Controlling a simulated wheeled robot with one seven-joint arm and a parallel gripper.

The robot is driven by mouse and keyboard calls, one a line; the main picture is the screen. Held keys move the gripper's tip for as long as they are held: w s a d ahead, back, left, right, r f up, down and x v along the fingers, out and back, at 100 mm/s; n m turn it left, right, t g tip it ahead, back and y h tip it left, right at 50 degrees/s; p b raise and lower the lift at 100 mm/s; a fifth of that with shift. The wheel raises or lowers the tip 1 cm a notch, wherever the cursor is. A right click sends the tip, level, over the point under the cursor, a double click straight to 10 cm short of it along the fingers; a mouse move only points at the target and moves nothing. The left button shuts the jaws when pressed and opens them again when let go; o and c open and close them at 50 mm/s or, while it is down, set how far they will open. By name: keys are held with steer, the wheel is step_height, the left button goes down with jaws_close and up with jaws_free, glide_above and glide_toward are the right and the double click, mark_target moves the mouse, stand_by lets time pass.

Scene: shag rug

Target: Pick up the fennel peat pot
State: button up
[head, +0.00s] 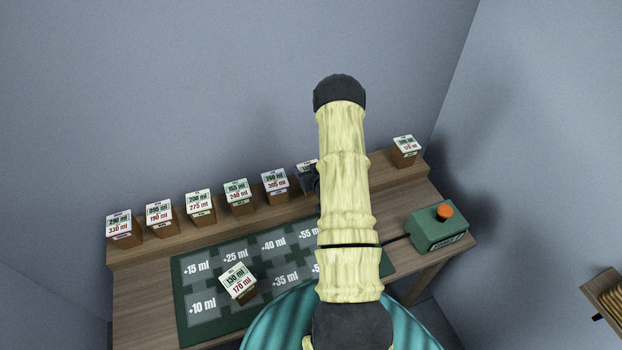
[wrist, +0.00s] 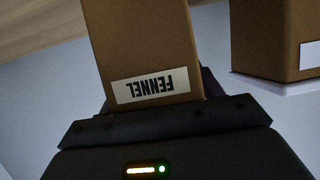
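The fennel peat pot (wrist: 145,45) is a brown box-shaped pot with a white FENNEL label, upside down in the wrist view. In the head view a pot (head: 306,164) at the same spot as my gripper is mostly hidden by my arm; only part of its card shows. My gripper (wrist: 155,110) is right at the fennel pot, with dark finger parts close by its sides. The fingertips are hidden, so I cannot tell whether they are closed on it.
Several similar pots stand in a row on the raised back shelf (head: 185,237); a neighbouring pot (wrist: 270,40) is close by. Another pot (head: 239,284) sits on the green mat (head: 187,326). A green box with an orange button (head: 437,230) is at the right.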

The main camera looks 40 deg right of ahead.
steer(key=c, duration=0.4)
steer(key=shift+c, duration=0.2)
steer(key=shift+r, duration=0.1)
step_height(320, 180, up, 10)
steer(key=shift+f+b, duration=0.1)
steer(key=shift+b, duration=1.05)
